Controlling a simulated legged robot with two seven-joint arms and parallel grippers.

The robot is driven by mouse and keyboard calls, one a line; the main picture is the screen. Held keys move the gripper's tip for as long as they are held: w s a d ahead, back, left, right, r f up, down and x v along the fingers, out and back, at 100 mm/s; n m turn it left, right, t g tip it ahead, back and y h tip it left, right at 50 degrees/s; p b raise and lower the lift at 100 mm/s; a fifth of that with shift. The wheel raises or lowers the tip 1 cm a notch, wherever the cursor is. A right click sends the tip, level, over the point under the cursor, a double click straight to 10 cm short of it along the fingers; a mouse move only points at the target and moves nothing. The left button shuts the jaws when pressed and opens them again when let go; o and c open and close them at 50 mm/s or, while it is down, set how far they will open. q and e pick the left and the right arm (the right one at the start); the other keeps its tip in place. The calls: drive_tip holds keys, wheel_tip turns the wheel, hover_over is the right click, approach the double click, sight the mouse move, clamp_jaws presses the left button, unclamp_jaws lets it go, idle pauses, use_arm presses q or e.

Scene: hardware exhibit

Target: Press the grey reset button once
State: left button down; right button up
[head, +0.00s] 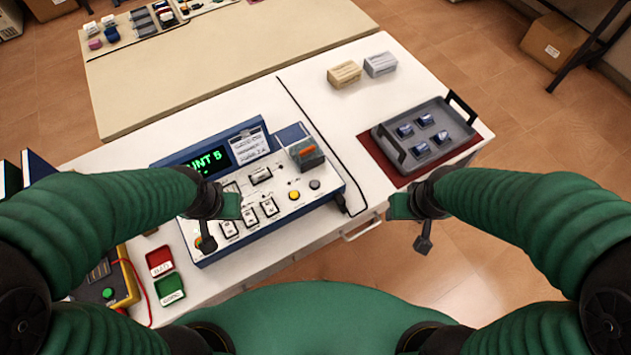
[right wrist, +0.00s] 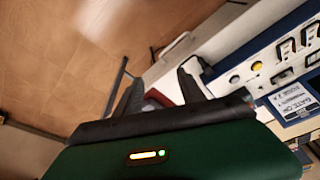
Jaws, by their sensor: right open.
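The grey reset button (head: 314,184) is a small round knob near the right end of the front panel on the blue-and-white console (head: 335,187). A yellow button (head: 294,195) sits just left of it. In the right wrist view, the grey button (right wrist: 234,79) and yellow button (right wrist: 256,66) are at the right. My right gripper (head: 412,222) is open and empty, right of the console and apart from the button; its two fingers also show in the right wrist view (right wrist: 160,92). My left gripper (head: 217,222) appears open and empty, in front of the console's left part, hiding some of its panel.
A green display (head: 210,160) is partly covered by my left arm. A black cable runs along the console's right side. A grey tray (head: 440,122) stands on a red mat at the right. Two small boxes (head: 344,74) lie behind. Red and green trays (head: 160,262) lie at front left.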

drive_tip(key=shift+a+r, duration=0.1)
drive_tip(key=shift+a, duration=0.3)
drive_tip(key=c, duration=0.7)
clamp_jaws()
drive_tip(key=shift+d, duration=0.25)
drive_tip(key=shift+d, duration=0.15)
drive_tip(key=shift+a, duration=0.25)
drive_tip(key=shift+d, duration=0.1)
